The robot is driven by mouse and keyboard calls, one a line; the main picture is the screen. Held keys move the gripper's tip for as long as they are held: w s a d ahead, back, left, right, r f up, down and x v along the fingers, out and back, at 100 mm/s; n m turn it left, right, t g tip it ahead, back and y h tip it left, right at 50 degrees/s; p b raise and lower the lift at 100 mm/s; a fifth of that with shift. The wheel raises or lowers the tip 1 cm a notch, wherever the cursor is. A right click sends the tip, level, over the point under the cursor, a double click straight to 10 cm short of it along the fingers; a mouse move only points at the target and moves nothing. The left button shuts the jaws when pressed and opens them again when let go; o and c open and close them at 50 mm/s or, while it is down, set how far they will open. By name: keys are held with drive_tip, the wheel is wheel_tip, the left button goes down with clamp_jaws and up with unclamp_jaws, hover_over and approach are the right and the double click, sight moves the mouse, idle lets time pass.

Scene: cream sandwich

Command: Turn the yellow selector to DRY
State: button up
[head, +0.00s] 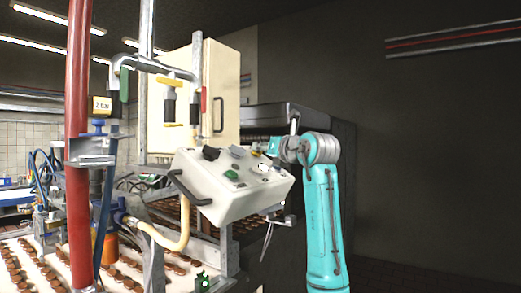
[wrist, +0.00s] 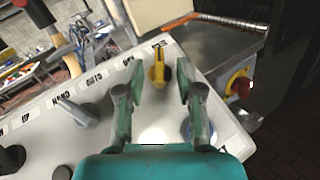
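The yellow selector (wrist: 158,69) stands on the far edge of the white control panel (wrist: 62,135) in the wrist view. Its grip points nearly straight up in the picture. Printed labels lie beyond its base, small and hard to read. My gripper (wrist: 159,76) is open, with one finger to the left and one to the right of the selector. Neither finger appears to touch it. I cannot tell how deep the fingertips reach. In the head view my gripper (head: 274,147) is at the panel's upper right edge, and I cannot make out the selector there.
A grey selector (wrist: 77,112) by the HAND and AUTO labels and a black knob (wrist: 12,158) are to the left. A red button on a yellow base (wrist: 238,85) is to the right. The panel (head: 222,205) has a dark handle (head: 188,188). Open floor lies right of my arm.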

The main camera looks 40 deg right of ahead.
drive_tip(key=shift+w+d, duration=0.15)
drive_tip(key=shift+w, duration=0.95)
clamp_jaws()
drive_tip(key=shift+f+n+y, duration=0.1)
drive_tip(key=shift+n+y, duration=0.2)
drive_tip(key=n+y, duration=0.2)
drive_tip(key=shift+d+t+y, duration=0.2)
drive_tip(key=shift+t+y, duration=0.1)
drive_tip(key=n+y, duration=0.5)
drive_tip(key=shift+g, duration=0.4)
drive_tip(key=n+g+y, duration=0.1)
drive_tip(key=n+y, duration=0.1)
drive_tip(key=n, duration=0.1)
drive_tip(key=n+g+y, duration=0.2)
drive_tip(key=y, duration=0.1)
drive_tip(key=shift+d+n, duration=0.1)
drive_tip(key=shift+n, duration=0.3)
drive_tip(key=shift+w+n+g+y, duration=0.1)
drive_tip(key=shift+n+g+y, duration=0.8)
drive_tip(key=shift+n, duration=0.3)
drive_tip(key=shift+f+n+g, duration=0.15)
drive_tip(key=shift+n+g, duration=0.15)
drive_tip(key=shift+n, duration=0.1)
